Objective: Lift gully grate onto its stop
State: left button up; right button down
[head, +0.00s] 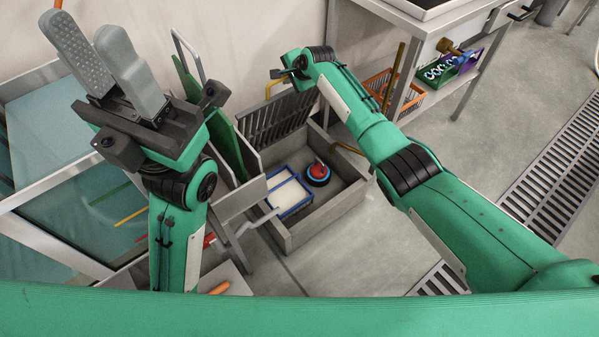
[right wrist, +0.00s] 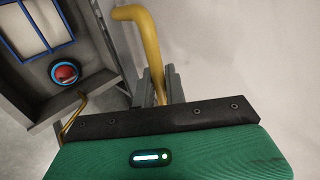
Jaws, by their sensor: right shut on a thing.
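The dark slatted gully grate (head: 280,118) stands raised and tilted at the back edge of a grey open pit box (head: 330,213). My right gripper (head: 295,72) is at its upper edge. In the right wrist view the right gripper (right wrist: 158,88) is shut on the grate's yellow handle (right wrist: 148,42); the handle also shows in the head view (head: 276,86). A brass bent rod (head: 350,149) sticks out at the box's right rim; I cannot tell if it is the stop. My left gripper (head: 88,27) is raised, empty and slightly open, away from the grate.
Inside the box are a blue-edged white tray (head: 307,203) and a red and blue round object (head: 317,173). Green and grey panels (head: 228,142) stand close left of the box. A bench with an orange basket (head: 393,90) is at back right.

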jog(key=w+a+b, duration=0.1)
jog(key=w+b, duration=0.1)
jog(key=b, duration=0.3)
jog(key=w+a+r+b, duration=0.1)
jog(key=w+a+b, duration=0.1)
jog(key=b, duration=0.2)
jog(key=shift+w+a+r+b, duration=0.1)
jog(key=shift+w+r+b, duration=0.05)
jog(key=shift+b, duration=0.2)
jog(key=c, duration=0.6)
grip_release()
